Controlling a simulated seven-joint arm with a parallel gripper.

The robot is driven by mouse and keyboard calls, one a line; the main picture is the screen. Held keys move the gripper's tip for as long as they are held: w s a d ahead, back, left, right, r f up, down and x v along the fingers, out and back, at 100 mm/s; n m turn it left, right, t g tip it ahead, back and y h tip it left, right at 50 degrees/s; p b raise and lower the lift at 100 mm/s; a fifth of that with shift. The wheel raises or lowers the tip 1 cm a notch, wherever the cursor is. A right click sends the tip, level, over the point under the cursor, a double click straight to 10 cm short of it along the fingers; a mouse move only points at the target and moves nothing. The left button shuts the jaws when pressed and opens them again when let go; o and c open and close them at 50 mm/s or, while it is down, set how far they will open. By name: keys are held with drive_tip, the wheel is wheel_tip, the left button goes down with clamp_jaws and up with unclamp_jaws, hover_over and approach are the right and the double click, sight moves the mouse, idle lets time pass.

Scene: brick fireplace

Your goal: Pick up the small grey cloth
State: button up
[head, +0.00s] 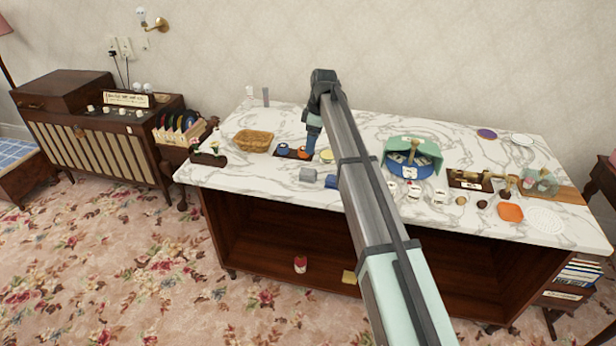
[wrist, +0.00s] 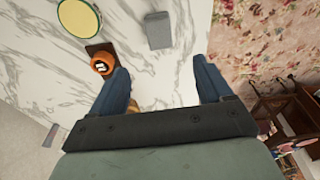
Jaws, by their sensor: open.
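A small grey folded piece (head: 308,174), which looks like the grey cloth, lies near the front edge of the marble tabletop. It also shows in the wrist view (wrist: 158,30), at the top centre, beyond my fingertips. My gripper (head: 310,146) points down over the table behind the grey piece, close to the dark tray. In the wrist view my gripper (wrist: 160,68) has its two blue fingers wide apart with nothing held between them. The grey piece is not touched by the fingers.
A dark tray (wrist: 97,48) with an orange cup (wrist: 103,64) sits beside one finger, near a yellow round dish (wrist: 78,14). A wicker basket (head: 254,140) stands left. The marble tabletop (head: 255,177) is clear at front left.

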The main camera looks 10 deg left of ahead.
hover_over(308, 172)
wheel_tip(308, 172, down, 8)
drive_tip(key=shift+d+f, duration=0.15)
drive_tip(key=shift+f, duration=0.1)
drive_tip(key=shift+a+f, duration=0.2)
drive_tip(key=shift+f, duration=2.45)
drive_tip(key=shift+c, duration=0.3)
drive_tip(key=c, duration=1)
drive_tip(key=shift+o, duration=0.2)
wheel_tip(308, 172, up, 10)
drive_tip(key=shift+r, duration=0.1)
